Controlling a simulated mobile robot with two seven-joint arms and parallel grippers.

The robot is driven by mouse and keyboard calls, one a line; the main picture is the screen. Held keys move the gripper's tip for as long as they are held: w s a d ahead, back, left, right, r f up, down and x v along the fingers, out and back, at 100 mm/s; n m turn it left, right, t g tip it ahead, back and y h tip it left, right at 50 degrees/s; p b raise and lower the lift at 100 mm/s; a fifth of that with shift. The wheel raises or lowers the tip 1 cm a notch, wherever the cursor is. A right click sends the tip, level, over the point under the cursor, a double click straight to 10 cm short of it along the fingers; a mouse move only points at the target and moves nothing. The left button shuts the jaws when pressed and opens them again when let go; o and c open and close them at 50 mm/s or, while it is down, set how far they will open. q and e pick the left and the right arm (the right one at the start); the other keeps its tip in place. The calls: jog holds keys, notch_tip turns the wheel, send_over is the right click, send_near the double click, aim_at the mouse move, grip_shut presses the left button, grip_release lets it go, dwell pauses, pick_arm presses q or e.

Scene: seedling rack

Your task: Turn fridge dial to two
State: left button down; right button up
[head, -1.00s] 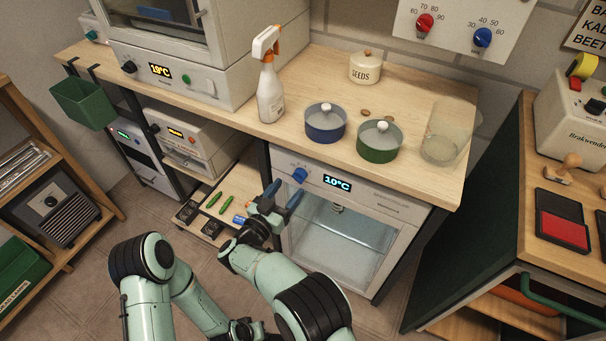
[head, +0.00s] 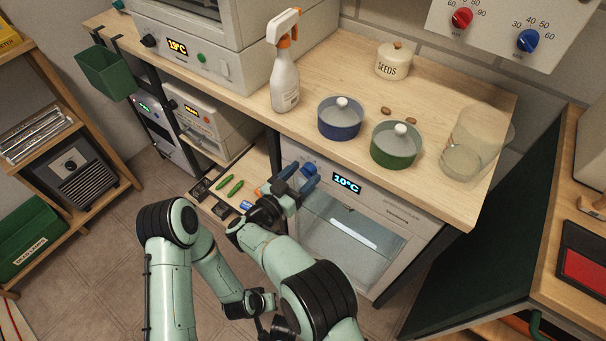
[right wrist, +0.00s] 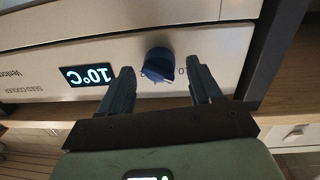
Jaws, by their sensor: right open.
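The fridge (head: 385,205) is a white seed cooler with a glass door under the workbench, its display (head: 346,183) reading 10°C. Its blue dial (head: 308,170) is at the panel's left end. My right gripper (head: 296,179) is open just in front of the dial. In the right wrist view the blue dial (right wrist: 158,65) lies between and just beyond the two fingertips of the right gripper (right wrist: 160,76), with no clear contact. The dial's numbers are mostly hidden or too small to read.
Above the fridge, the bench (head: 445,200) holds a blue pot (head: 339,121), a green pot (head: 393,150), a clear jug (head: 466,152), a spray bottle (head: 285,85) and a seeds jar (head: 394,63). A low shelf with small items (head: 229,186) is left of the fridge.

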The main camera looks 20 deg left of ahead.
jog(key=c, duration=1)
jog(key=shift+c, duration=0.2)
